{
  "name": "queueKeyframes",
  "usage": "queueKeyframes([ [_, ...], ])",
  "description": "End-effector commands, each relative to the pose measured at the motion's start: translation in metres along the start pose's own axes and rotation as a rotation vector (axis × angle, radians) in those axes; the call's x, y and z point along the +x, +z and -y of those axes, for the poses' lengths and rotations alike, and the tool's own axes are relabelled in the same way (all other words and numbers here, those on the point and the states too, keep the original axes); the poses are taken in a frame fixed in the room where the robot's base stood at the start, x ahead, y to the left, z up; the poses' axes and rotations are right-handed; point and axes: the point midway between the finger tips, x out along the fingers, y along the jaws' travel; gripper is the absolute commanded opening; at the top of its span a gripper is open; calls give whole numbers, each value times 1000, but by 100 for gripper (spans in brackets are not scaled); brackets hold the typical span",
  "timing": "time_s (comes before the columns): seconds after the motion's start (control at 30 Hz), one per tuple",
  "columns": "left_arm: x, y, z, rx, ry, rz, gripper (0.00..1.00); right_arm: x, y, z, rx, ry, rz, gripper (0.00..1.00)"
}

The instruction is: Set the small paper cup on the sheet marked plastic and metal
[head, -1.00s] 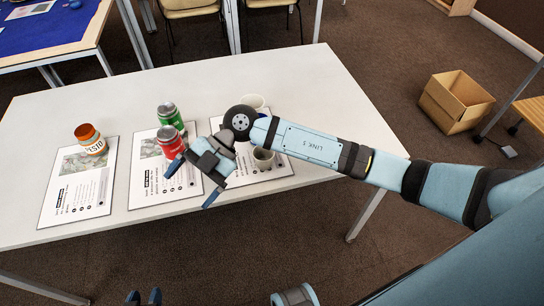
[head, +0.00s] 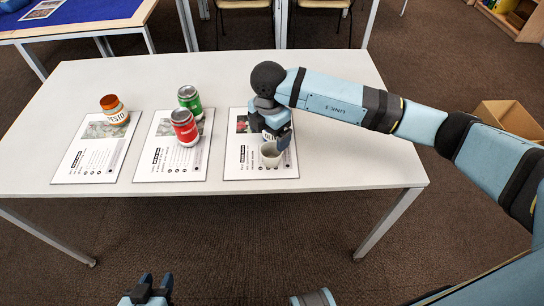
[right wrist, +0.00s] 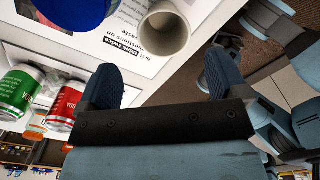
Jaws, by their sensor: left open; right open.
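The small paper cup (head: 271,155) stands upright on the front part of the right sheet (head: 236,166). It also shows in the right wrist view (right wrist: 164,30), just beyond my fingertips and apart from them. My right gripper (head: 275,137) is open and empty, right by the cup in the head view. Its two fingers show spread in the right wrist view (right wrist: 160,76). My left gripper (head: 149,290) is open and empty at the bottom edge, away from the table. The middle sheet (head: 165,168) bears cans. The sheets' headings are too small to read.
A red can (head: 185,128) and a green can (head: 190,99) stand at the middle sheet. An orange-lidded jar (head: 114,110) stands on the left sheet (head: 75,170). A blue object (right wrist: 72,10) shows near the cup. The table's right end (head: 360,150) is clear.

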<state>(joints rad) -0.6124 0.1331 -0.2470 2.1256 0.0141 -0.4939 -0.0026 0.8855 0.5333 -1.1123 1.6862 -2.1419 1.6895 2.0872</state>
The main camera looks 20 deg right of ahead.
Motion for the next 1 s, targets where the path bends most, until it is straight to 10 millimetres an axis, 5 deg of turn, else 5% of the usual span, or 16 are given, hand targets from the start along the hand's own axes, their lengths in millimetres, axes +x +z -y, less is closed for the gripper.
queueKeyframes([
  [0.1, 1, 1, 0, 2, 0, -3, 43, 23, 0, 0, 0, -2, -2, 92],
  [0.43, 2, 2, 0, 3, 0, -4, 43, 46, 0, 2, -2, -1, -2, 92],
  [0.7, 4, 5, -1, 5, 1, -6, 43, 85, 1, 5, 0, 0, -3, 92],
  [1.0, 4, 4, -1, 6, 1, -8, 43, 90, 1, 5, -2, 1, -3, 87],
])
